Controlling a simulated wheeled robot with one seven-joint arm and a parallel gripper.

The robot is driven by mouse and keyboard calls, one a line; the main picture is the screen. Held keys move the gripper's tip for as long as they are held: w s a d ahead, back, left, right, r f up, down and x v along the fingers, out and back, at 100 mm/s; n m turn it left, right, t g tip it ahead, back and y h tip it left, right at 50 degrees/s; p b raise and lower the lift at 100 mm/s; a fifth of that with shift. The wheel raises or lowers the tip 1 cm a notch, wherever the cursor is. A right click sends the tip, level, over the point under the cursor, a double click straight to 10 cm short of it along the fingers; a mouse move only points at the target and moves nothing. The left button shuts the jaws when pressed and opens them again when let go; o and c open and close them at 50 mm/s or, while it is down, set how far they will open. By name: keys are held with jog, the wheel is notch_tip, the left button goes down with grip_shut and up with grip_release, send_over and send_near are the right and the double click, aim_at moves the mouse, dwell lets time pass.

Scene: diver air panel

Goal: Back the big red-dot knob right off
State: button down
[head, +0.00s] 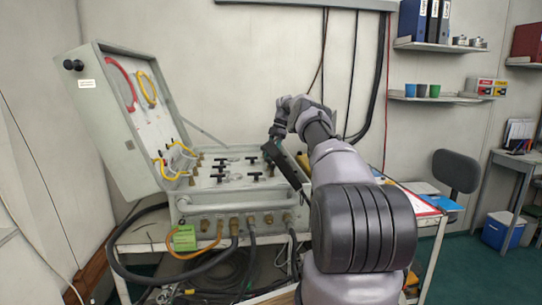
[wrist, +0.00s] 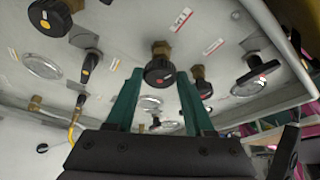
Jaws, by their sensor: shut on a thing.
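The big red-dot knob (wrist: 160,73) is a round black knob with a red centre on a brass stem. In the wrist view it sits between the tips of my gripper's two green fingers (wrist: 159,76). The gripper is shut on it. The knob stands on the pale face of the air panel (wrist: 120,25). In the head view my arm reaches over the right side of the open panel case (head: 205,208), and the knob cannot be picked out behind my gripper and wrist.
Hoses (head: 125,262) hang along the case front. The raised lid (head: 105,130) stands at left.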

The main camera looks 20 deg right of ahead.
dwell(0.4)
jog(key=shift+c, duration=1.4)
grip_release()
